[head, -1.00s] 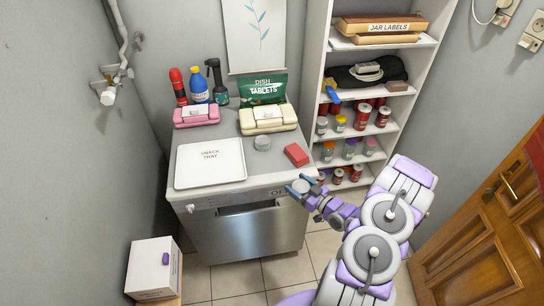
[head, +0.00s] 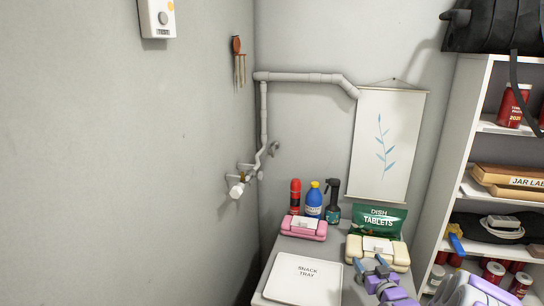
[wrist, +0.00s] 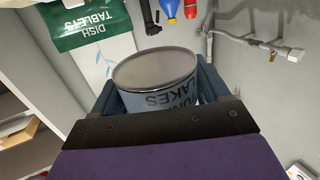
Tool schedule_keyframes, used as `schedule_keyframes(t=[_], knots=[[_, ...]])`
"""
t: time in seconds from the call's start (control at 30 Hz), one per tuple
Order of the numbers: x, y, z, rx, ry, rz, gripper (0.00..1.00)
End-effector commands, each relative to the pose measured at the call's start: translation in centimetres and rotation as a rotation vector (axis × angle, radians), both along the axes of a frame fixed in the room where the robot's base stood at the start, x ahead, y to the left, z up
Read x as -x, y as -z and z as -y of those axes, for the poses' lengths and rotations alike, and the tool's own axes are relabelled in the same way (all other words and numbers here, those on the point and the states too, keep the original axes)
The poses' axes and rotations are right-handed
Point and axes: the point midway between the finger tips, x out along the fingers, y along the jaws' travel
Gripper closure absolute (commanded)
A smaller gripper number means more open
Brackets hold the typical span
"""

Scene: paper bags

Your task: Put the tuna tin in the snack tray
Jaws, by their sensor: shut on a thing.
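My gripper (head: 370,265) is over the right part of the counter, right of the snack tray and in front of the cream case. It is shut on the tuna tin (wrist: 158,80), a grey-blue round tin with dark lettering, partly legible as "FLAKES", held between both fingers in the wrist view. In the head view the fingers mostly hide the tin, and I cannot tell its height above the counter. The snack tray (head: 292,289), white, flat and square with "SNACK TRAY" lettering, lies at the counter's left front. Its inside looks empty.
A pink case (head: 303,230) and a cream case (head: 362,252) stand behind the tray and gripper. A red can (head: 295,195), blue bottle (head: 314,200), spray bottle (head: 332,203) and green dish tablets bag (head: 380,220) line the wall. Shelves (head: 470,190) stand at right.

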Motion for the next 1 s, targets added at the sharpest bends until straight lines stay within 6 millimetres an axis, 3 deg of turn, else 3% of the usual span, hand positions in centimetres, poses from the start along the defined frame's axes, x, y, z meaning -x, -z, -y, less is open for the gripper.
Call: schedule_keyframes(t=[0.03,0.3,0.6,0.8,1.0], knots=[[-1.0,-2.1,-1.4,0.002,0.006,0.011,0.59],[-3.6,-9.9,-7.6,0.0,0.069,0.007,0.59],[-3.5,-17.6,-15.0,0.001,0.113,0.007,0.59],[-2.8,-19.8,-17.5,0.0,0.125,0.001,0.59],[-2.7,-20.2,-17.9,0.0,0.128,-0.001,0.59]])
